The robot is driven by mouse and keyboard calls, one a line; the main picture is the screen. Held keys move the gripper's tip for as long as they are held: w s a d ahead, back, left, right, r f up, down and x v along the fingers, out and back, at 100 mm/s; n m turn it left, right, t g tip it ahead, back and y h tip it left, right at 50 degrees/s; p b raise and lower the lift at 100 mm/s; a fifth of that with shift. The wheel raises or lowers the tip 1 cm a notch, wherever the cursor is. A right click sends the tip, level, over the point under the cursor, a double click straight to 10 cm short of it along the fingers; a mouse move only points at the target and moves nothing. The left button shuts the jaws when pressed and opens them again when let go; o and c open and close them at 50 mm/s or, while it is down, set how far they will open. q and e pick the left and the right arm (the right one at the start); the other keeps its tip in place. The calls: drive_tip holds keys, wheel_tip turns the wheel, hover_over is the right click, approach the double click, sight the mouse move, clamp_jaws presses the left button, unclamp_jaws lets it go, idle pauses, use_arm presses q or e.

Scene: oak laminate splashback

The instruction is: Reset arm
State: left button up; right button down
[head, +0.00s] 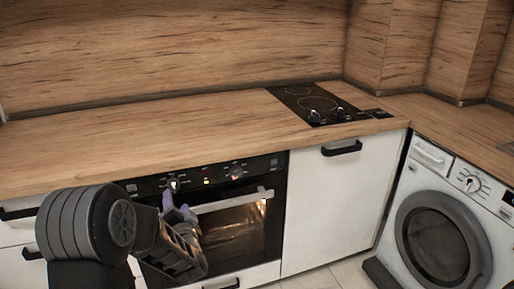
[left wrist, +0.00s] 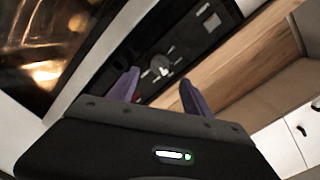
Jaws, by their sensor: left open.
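My left gripper (head: 180,207) is in front of the oven's control panel in the head view, its purple fingertips close to a knob at the panel's left. In the left wrist view the left gripper (left wrist: 158,88) shows two purple fingers spread apart with nothing between them. A control knob (left wrist: 160,66) lies beyond the fingertips; I cannot tell whether they touch it. The oven (head: 228,222) has a lit window and a light handle bar, and its door looks shut. My right gripper is not in either view.
The wooden countertop (head: 150,135) is clear. A black cooktop (head: 318,104) with knobs is set into it at the right. A white cabinet (head: 335,205) with a black handle and a washing machine (head: 440,215) stand right of the oven.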

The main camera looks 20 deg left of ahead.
use_arm(q)
drive_tip(key=s+d+f+n+g+h+p, duration=0.25)
drive_tip(key=d+f+h, duration=0.25)
drive_tip(key=d+f, duration=0.45)
drive_tip(key=s+d+f+n+g+h+p, duration=0.1)
drive_tip(key=s+d+f+n+g+h, duration=0.15)
drive_tip(key=d+f+h, duration=0.5)
drive_tip(key=s+d+f+g+h+p, duration=0.1)
drive_tip(key=s+d+f+g+p, duration=0.2)
drive_tip(key=s+d, duration=0.7)
drive_tip(key=s+d+f+g+h+p, duration=0.1)
drive_tip(key=s+d+f+g+p, duration=0.3)
drive_tip(key=s+d, duration=0.5)
drive_tip(key=s+g, duration=0.1)
drive_tip(key=s, duration=0.5)
drive_tip(key=shift+d, duration=0.4)
